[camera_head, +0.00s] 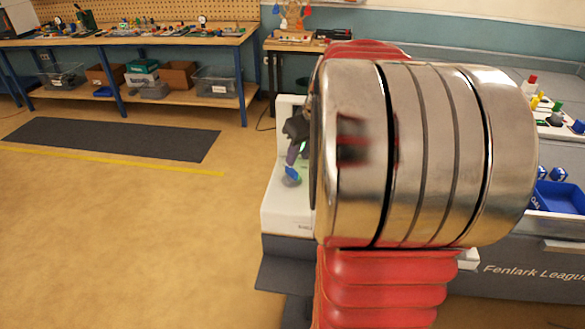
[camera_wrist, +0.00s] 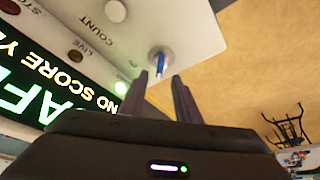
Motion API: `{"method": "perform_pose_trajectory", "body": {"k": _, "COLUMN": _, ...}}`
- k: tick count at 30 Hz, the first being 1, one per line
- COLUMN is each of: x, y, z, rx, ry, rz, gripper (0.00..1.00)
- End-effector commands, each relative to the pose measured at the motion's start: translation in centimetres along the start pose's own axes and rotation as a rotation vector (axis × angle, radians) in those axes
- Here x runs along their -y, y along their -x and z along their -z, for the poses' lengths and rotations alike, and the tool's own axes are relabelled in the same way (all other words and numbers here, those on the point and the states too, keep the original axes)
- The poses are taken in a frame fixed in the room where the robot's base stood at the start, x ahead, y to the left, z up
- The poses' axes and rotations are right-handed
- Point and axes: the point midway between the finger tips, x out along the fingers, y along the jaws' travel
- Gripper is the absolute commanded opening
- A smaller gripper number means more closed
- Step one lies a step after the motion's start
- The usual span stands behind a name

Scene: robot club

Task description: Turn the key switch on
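The key switch is a round silver collar with a blue key (camera_wrist: 160,64) on a white panel (camera_wrist: 188,22). In the wrist view my gripper (camera_wrist: 161,76) is open. Its two dark fingers stand apart, with the blue key showing between their tips; I cannot tell whether either touches it. In the head view my gripper (camera_head: 293,160) points down just above the blue key (camera_head: 292,174) on the white panel (camera_head: 277,208). My metal and red arm hides much of the panel there.
In the wrist view, a green lamp (camera_wrist: 121,88) is lit beside a display (camera_wrist: 45,85) reading "NO SCORE". A blue tray (camera_head: 563,197) and small coloured parts lie right of my arm. A workbench (camera_head: 130,38) stands far left; the floor before it is clear.

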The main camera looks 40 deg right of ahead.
Motion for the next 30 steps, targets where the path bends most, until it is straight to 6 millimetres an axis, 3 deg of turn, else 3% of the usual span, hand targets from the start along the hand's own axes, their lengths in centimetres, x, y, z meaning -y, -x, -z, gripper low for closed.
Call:
{"method": "perform_pose_trajectory", "body": {"k": 6, "x": 0.1, "y": -3.5, "z": -0.1, "rx": 0.003, "ry": 0.001, "rz": 0.002, "gripper": 0.3}}
{"method": "perform_pose_trajectory", "body": {"k": 13, "x": 0.1, "y": -6.3, "z": 0.0, "rx": 0.002, "ry": 0.001, "rz": 0.002, "gripper": 0.3}}
{"method": "perform_pose_trajectory", "body": {"k": 25, "x": 0.1, "y": -7.0, "z": 0.0, "rx": 0.0, "ry": 0.001, "rz": 0.0, "gripper": 0.3}}
{"method": "perform_pose_trajectory", "body": {"k": 30, "x": 0.1, "y": -7.0, "z": 0.0, "rx": 0.0, "ry": 0.001, "rz": 0.0, "gripper": 0.18}}
